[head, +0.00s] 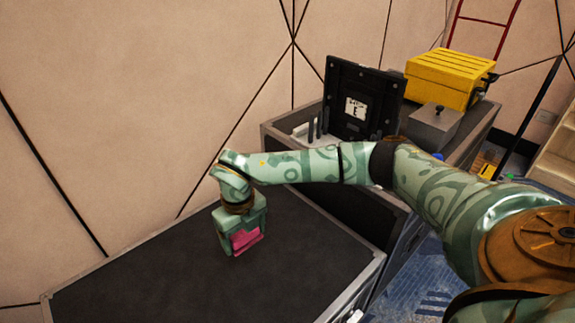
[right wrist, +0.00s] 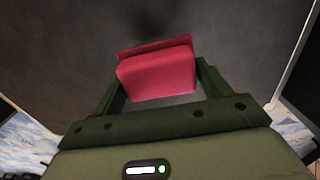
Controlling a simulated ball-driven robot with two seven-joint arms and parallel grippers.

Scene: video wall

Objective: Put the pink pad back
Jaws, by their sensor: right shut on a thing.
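The pink pad (head: 246,239) is a small pink block in the head view, at the end of my right arm over the dark case top. In the right wrist view the pad (right wrist: 157,75) sits between the two dark green fingers. My right gripper (head: 245,243) is shut on it. The gripper points down. A dark shadow shows beside the pad on the black surface; I cannot tell whether the pad touches it. My left gripper is not in view.
The black case top (head: 150,275) with metal edges is otherwise bare. A second case behind bears a black panel (head: 362,98), a grey box (head: 434,127) and a yellow case (head: 448,77). A beige wall (head: 150,100) stands close behind.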

